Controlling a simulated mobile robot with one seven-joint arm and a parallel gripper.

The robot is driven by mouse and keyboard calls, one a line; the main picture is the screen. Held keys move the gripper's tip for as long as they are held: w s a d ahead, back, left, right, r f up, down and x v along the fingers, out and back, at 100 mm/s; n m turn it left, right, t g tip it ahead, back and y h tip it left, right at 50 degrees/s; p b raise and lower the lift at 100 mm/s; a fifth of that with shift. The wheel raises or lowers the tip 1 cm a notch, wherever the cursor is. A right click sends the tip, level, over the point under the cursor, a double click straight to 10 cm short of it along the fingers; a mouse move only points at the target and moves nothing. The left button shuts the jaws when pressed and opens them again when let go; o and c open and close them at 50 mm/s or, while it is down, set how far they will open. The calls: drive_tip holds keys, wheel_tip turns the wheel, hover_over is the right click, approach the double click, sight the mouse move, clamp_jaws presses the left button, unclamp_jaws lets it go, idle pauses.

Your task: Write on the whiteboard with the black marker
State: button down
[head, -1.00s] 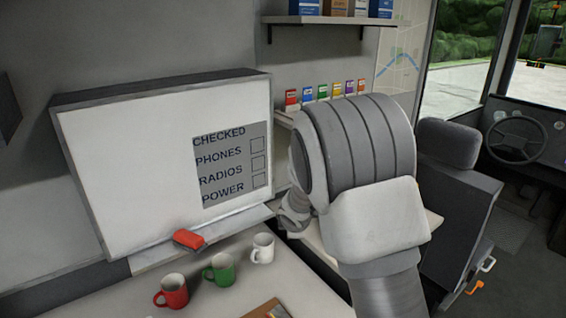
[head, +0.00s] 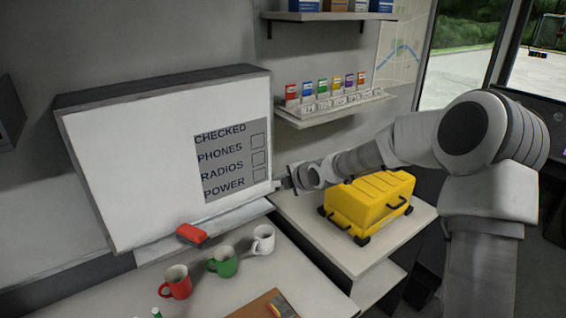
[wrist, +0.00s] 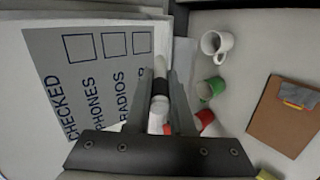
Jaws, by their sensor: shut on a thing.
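The whiteboard (head: 130,160) is mounted on the wall at left. It carries a grey checklist panel (head: 233,160) reading CHECKED, PHONES, RADIOS, POWER, with three boxes that look empty. My gripper (head: 287,182) is at the board's lower right edge. In the wrist view my gripper (wrist: 160,78) is shut on the black marker (wrist: 157,117), a white barrel with a black band, between the fingers. The checklist panel (wrist: 95,85) lies left of the fingers there. I cannot tell whether the marker touches the board.
A red eraser (head: 191,234) rests on the board's ledge. Red (head: 176,282), green (head: 223,262) and white (head: 263,239) mugs stand on the table below, near a clipboard (head: 262,305). A yellow case (head: 368,205) sits under my forearm. A small shelf (head: 335,110) is above it.

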drive_tip(key=shift+n+y, duration=0.6)
drive_tip(key=shift+y, duration=0.2)
drive_tip(key=r, duration=0.1)
drive_tip(key=w+r, duration=0.1)
drive_tip(key=r, duration=0.1)
drive_tip(key=w+r+p, duration=0.1)
drive_tip(key=shift+a+r, duration=0.15)
drive_tip(key=shift+r, duration=0.1)
drive_tip(key=shift+w+a, duration=0.55)
drive_tip(key=shift+w, duration=0.25)
drive_tip(key=shift+w+a, duration=0.55)
drive_tip(key=shift+w, duration=0.2)
drive_tip(key=shift+w+a, duration=0.55)
drive_tip(key=shift+w, duration=0.25)
drive_tip(key=shift+w+a, duration=0.2)
drive_tip(key=shift+w, duration=0.3)
drive_tip(key=shift+w+d+f+b, duration=0.25)
drive_tip(key=shift+d+f+b, duration=0.05)
drive_tip(key=shift+f, duration=0.4)
drive_tip(key=shift+d+r, duration=0.1)
drive_tip(key=shift+r, duration=0.1)
drive_tip(key=shift+w+d+r, duration=0.1)
drive_tip(key=shift+d+r, duration=0.05)
drive_tip(key=shift+w+d+r+p, duration=0.3)
drive_tip(key=shift+d+r+p, duration=0.1)
drive_tip(key=shift+r+p, duration=0.45)
idle(1.0)
